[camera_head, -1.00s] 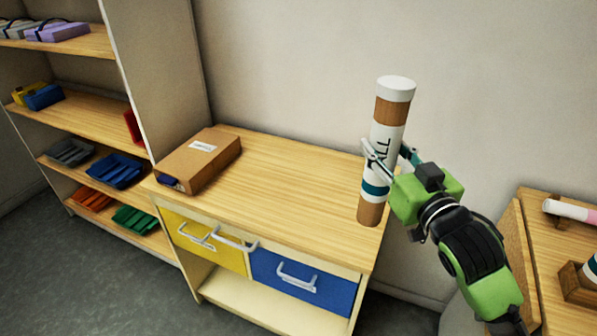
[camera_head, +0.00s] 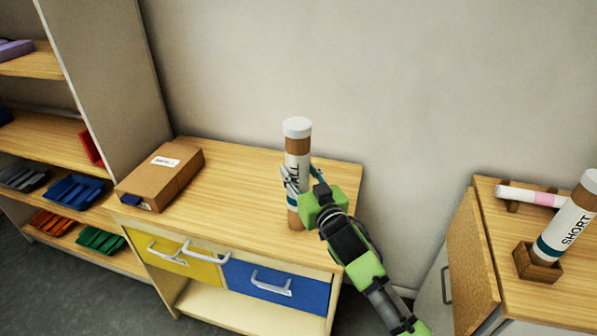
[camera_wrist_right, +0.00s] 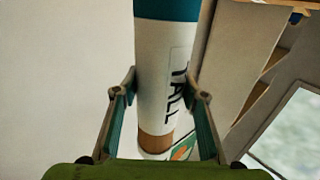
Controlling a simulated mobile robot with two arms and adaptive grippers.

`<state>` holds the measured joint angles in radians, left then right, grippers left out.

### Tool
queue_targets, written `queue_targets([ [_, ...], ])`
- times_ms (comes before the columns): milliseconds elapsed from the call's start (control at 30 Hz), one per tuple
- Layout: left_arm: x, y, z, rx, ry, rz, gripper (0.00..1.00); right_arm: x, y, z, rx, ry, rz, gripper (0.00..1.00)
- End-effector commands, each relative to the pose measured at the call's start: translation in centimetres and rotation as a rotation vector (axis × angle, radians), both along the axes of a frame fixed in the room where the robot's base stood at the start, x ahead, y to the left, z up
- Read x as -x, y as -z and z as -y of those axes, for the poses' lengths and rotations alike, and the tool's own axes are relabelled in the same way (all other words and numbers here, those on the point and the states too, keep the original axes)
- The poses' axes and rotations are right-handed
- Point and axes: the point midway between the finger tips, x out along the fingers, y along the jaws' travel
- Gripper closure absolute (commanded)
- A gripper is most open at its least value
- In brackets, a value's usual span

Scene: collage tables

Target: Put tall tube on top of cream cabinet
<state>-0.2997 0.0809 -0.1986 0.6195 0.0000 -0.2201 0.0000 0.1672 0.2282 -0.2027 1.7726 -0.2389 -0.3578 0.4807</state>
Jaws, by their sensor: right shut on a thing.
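The tall tube (camera_head: 298,147) is brown with a white cap and a white label reading "TALL". It is upright over the right part of the cream cabinet's wooden top (camera_head: 235,180). My right gripper (camera_head: 300,182) is shut on the tube around its label. The tube also shows between the fingers in the right wrist view (camera_wrist_right: 165,70). Its lower end appears at or just above the cabinet top; I cannot tell whether it touches. The cabinet has a yellow drawer and a blue drawer. My left gripper is not in view.
A brown cardboard box (camera_head: 160,178) lies on the cabinet's left part. An open shelf (camera_head: 110,80) stands at left. At right, another table (camera_head: 560,292) carries a "SHORT" tube (camera_head: 568,225) in a wooden holder and a pink-and-white tube (camera_head: 530,196).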

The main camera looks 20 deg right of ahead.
Motion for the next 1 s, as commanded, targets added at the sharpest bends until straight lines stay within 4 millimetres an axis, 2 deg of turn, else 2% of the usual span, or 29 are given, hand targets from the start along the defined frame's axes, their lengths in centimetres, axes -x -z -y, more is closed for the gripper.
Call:
queue_targets([
  [133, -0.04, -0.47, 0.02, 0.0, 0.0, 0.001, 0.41, -0.02, 0.83, 0.05, 0.0, 0.001, 0.005, 0.85],
  [467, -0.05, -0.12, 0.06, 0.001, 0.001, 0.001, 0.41, -0.01, 1.25, 0.04, 0.0, 0.0, 0.005, 0.85],
  [500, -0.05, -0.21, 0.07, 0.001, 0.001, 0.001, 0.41, 0.0, 1.25, 0.05, 0.0, 0.0, 0.003, 0.53],
  [533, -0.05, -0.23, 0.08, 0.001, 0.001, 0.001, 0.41, 0.0, 1.23, 0.05, 0.0, 0.0, 0.003, 0.45],
  [933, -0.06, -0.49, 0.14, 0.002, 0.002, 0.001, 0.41, 0.0, 0.82, 0.07, 0.001, 0.001, 0.004, 0.44],
  [1000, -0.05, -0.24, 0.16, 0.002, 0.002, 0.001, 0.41, 0.48, 1.09, 0.1, 0.001, 0.001, 0.002, 0.44],
])
